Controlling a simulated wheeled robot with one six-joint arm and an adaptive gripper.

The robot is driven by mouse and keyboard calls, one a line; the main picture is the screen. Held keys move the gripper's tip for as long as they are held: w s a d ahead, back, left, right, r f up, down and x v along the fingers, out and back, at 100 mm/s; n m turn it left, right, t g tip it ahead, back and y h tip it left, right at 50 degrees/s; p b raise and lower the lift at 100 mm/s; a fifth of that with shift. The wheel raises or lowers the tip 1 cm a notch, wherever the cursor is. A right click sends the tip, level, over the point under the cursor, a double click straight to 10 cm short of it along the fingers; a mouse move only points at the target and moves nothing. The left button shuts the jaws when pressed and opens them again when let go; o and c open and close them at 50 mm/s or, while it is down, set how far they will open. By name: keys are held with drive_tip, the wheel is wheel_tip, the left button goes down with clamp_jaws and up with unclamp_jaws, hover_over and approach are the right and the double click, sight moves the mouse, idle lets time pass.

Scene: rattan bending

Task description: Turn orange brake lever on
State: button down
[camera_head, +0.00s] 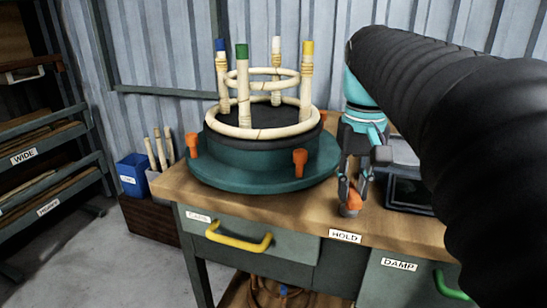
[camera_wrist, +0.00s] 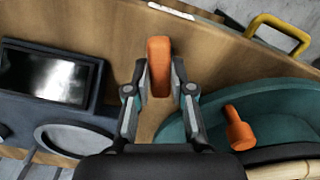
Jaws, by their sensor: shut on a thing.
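The orange brake lever (camera_head: 353,203) is at the front edge of the wooden bench, above the HOLD label. My gripper (camera_head: 350,193) points down at it, with its fingers on either side. In the wrist view the lever (camera_wrist: 158,66) is a rounded orange bar between the two fingertips (camera_wrist: 160,80), and my gripper is shut on it.
A teal turntable (camera_head: 230,172) with orange clamps (camera_head: 300,162) and a rattan frame (camera_head: 262,133) stands left of my gripper. A dark tray with a glossy panel (camera_wrist: 55,75) lies on the other side. Drawers with yellow (camera_head: 238,243) and green handles sit below the bench top.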

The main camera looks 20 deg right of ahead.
sight(353, 190)
drive_tip(key=shift+m, duration=1.9)
drive_tip(key=c, duration=1)
unclamp_jaws()
wheel_tip(353, 190, up, 12)
